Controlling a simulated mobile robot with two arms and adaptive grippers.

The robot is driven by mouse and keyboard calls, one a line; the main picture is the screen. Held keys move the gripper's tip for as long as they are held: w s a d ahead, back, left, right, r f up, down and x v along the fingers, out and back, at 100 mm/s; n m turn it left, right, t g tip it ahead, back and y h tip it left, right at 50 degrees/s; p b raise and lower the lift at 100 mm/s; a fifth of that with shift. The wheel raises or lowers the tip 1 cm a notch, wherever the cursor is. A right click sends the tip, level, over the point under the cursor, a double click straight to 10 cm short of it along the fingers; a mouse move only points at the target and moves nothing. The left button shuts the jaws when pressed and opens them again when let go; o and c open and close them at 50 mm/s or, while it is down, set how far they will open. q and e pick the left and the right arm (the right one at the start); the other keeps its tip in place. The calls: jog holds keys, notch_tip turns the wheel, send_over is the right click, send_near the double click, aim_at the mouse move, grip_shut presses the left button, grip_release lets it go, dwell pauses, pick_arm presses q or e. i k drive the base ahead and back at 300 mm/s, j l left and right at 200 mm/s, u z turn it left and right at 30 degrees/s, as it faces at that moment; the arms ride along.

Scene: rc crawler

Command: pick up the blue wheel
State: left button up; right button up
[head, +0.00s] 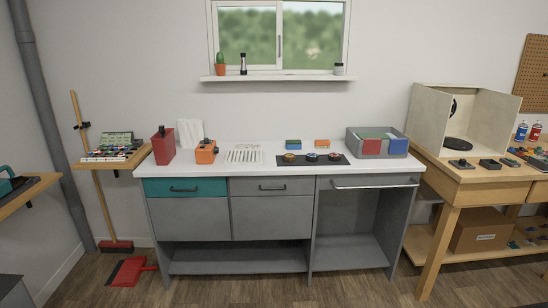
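Three small dark wheels lie in a row on a black mat (281,163) on the white counter. The middle one looks like the blue wheel (312,157), its hub bluish, though it is small in the head view. The left wheel (290,158) has a yellowish hub and the right wheel (334,157) a reddish one. The wheels lie apart from each other, and nothing covers them. Neither of my grippers is in view.
Behind the mat stand a blue box (293,145) and an orange box (322,143). A grey bin (368,155) is to the right. A white rack (243,154), an orange item (206,152) and a red container (163,146) are to the left. The counter's front strip is clear.

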aim_at(311, 156)
jog(key=i, duration=1.8)
